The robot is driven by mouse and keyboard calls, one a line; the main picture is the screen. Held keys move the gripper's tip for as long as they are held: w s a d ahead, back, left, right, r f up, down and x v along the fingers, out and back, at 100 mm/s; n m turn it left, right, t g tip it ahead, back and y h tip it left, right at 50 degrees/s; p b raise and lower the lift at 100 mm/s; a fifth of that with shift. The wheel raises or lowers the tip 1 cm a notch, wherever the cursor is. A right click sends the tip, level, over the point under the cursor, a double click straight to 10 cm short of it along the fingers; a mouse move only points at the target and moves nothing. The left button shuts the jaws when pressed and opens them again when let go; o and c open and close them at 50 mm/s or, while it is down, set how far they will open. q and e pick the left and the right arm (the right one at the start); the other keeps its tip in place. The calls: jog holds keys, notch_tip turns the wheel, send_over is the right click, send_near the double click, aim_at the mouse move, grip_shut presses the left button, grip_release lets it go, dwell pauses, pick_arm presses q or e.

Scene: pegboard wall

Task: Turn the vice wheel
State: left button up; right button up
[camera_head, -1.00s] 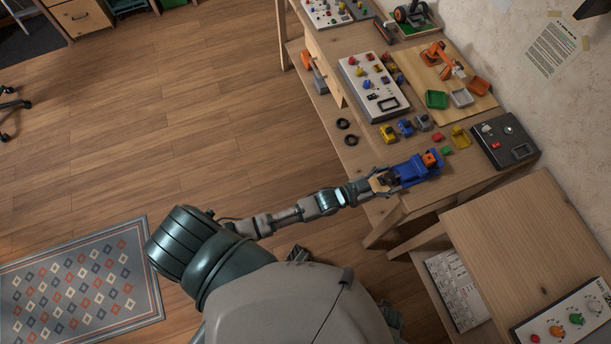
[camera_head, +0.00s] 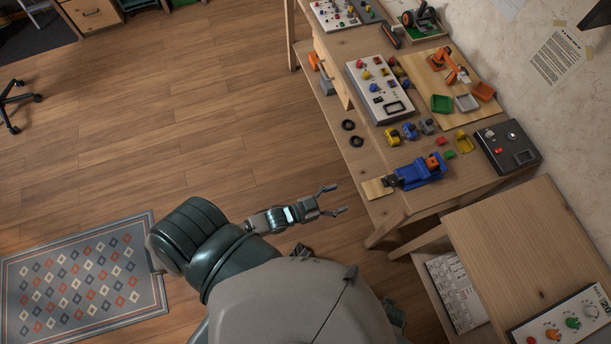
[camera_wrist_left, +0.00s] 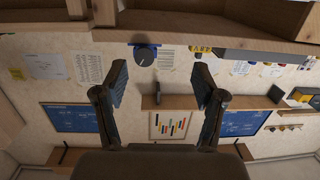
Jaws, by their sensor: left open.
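The blue vice (camera_head: 420,173) is at the near edge of the workbench, with an orange block (camera_head: 433,162) on it. Its dark wheel (camera_head: 389,182) faces left, above a pale wooden piece at the bench edge. In the left wrist view the wheel (camera_wrist_left: 144,56) shows as a dark disc in front of blue, up and left of centre. My left gripper (camera_head: 336,200) is open and empty, left of the wheel and apart from it, over the floor. Its two spread fingers also show in the wrist view (camera_wrist_left: 161,82). My right gripper is not visible.
Toy cars, a control panel (camera_head: 379,90), a dark box (camera_head: 508,147) and an orange toy arm (camera_head: 452,66) are on the bench (camera_head: 352,154). A second wooden table (camera_head: 525,250) stands at lower right. Open floor (camera_head: 220,120) lies left of the bench.

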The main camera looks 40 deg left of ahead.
pick_arm(q)
jog(key=s+a+f+g+y, duration=0.1)
jog(key=a+f+y, duration=0.1)
jog(key=f, duration=0.4)
jog(key=s+a+f+n+g+y+p, duration=0.1)
jog(key=s+a+f+g+y, duration=0.1)
jog(key=f, duration=0.5)
jog(key=s+a+f+n+g+y+p, duration=0.1)
jog(key=s+a+f+y, duration=0.1)
jog(key=a+f, duration=0.2)
jog(key=shift+a+f, duration=0.2)
jog(key=shift+f, duration=1.05)
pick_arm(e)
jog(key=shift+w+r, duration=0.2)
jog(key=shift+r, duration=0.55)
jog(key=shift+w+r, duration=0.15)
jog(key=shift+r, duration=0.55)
pick_arm(q)
jog(key=m+t+h+b, duration=0.2)
jog(key=t+h+b, duration=0.25)
jog(key=h, duration=0.35)
send_near(391, 182)
jog(key=p+x, duration=0.1)
jog(key=x, duration=0.9)
jog(key=shift+w+d, duration=0.2)
jog(key=shift+w, duration=0.05)
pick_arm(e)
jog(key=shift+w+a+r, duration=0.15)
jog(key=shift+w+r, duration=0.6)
